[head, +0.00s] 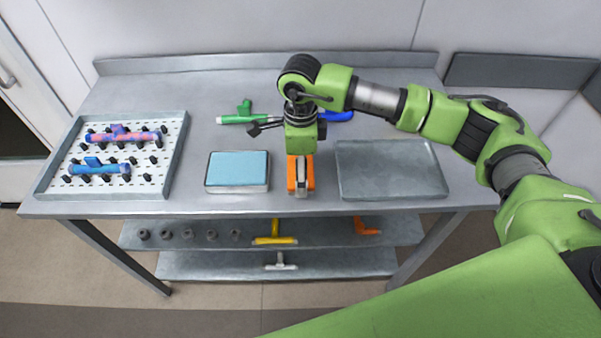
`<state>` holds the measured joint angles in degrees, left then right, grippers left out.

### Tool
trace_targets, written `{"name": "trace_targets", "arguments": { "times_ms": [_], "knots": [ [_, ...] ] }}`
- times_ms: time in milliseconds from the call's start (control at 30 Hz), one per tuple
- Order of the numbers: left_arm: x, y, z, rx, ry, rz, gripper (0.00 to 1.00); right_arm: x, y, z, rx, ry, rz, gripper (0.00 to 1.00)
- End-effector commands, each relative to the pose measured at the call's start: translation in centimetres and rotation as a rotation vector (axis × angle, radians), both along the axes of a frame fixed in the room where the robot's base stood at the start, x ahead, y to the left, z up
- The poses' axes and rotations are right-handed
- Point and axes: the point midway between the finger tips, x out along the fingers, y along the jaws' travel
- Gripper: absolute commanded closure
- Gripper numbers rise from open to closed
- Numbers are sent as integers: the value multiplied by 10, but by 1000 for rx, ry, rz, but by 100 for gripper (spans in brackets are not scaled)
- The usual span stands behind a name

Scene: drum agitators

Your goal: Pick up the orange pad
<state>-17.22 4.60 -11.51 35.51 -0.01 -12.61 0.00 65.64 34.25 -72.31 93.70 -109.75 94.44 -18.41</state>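An orange block-like thing (292,178), which I take to be the orange pad, shows in the head view near the table's front edge, between the light-blue pad and the empty grey tray. My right gripper (302,186) points down over it. A grey finger covers its middle, with orange showing on both sides. I cannot tell whether the fingers are closed on the pad or whether it touches the table. My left gripper is not in view.
A light-blue pad (238,165) sits in a shallow metal holder. An empty grey tray (392,190) is right of my gripper. A perforated tray (155,188) with two coloured agitators is at left. Green (243,114) and blue (338,116) tools lie behind. The lower shelf (345,232) holds small parts.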

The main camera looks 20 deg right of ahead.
Motion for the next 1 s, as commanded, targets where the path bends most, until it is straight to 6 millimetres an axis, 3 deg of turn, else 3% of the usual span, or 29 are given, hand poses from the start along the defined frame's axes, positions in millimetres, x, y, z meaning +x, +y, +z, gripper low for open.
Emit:
{"name": "trace_targets", "arguments": {
  "times_ms": [67,567,733,1000],
  "knots": [
    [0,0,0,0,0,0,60,0,0,0,0,0,0,53],
    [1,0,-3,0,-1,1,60,1,1,10,1,-2,0,54],
    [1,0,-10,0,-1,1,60,0,1,34,2,-6,2,54],
    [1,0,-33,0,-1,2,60,-45,25,90,1,-9,7,54]
  ]
}}
